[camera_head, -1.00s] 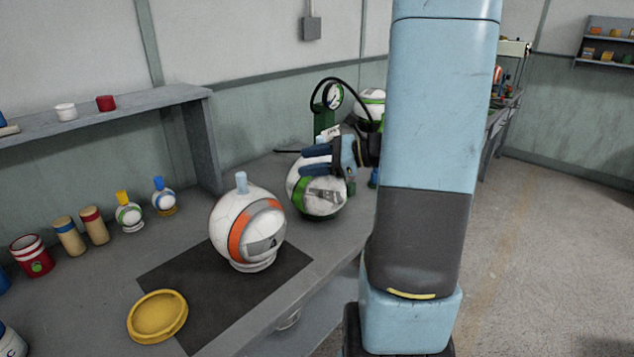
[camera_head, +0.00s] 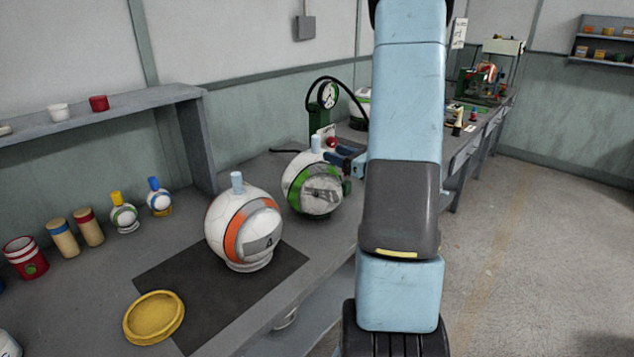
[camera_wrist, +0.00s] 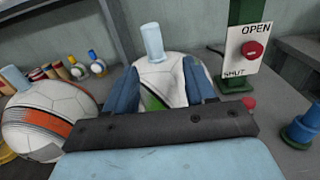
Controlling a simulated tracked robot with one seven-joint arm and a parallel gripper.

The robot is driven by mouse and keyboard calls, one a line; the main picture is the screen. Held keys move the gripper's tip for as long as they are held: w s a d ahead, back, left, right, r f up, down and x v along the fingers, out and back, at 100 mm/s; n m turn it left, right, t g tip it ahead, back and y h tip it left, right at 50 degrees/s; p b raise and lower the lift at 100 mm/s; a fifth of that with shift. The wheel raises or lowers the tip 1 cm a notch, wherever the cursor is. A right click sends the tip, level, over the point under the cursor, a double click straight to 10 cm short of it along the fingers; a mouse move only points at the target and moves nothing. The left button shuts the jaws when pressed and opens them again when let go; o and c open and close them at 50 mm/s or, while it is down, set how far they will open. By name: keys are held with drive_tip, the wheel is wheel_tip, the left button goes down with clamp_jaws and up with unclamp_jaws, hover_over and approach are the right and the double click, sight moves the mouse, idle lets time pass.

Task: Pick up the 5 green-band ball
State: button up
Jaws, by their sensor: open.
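The green-band ball (camera_head: 313,187) is white with a green band, a grey patch and a pale blue peg (camera_head: 317,143) on top. It stands upright on the bench, and its number is not legible. My gripper (camera_head: 343,157) is open at the ball's upper right, partly behind my arm. In the wrist view, the ball (camera_wrist: 160,74) shows between the two blue fingers (camera_wrist: 163,88), with its peg beyond them. The dark gripper body hides the ball's lower part. I cannot tell whether a finger touches it.
An orange-band ball (camera_head: 243,229) marked 4 stands just left on a dark mat (camera_head: 175,270). A yellow dish (camera_head: 154,318) lies at the front. A gauge on a green stand (camera_head: 327,97) and an OPEN/SHUT sign with a red knob (camera_wrist: 254,49) are close behind.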

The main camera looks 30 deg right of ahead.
sight(318, 152)
drive_tip(key=shift+x, duration=1)
drive_tip(key=shift+a+r+x, duration=0.1)
drive_tip(key=shift+a+x, duration=0.05)
drive_tip(key=shift+x, duration=1.15)
drive_tip(key=shift+a+r+x, duration=0.1)
drive_tip(key=shift+a+x, duration=0.05)
drive_tip(key=shift+x, duration=1.2)
drive_tip(key=shift+s, duration=0.15)
clamp_jaws()
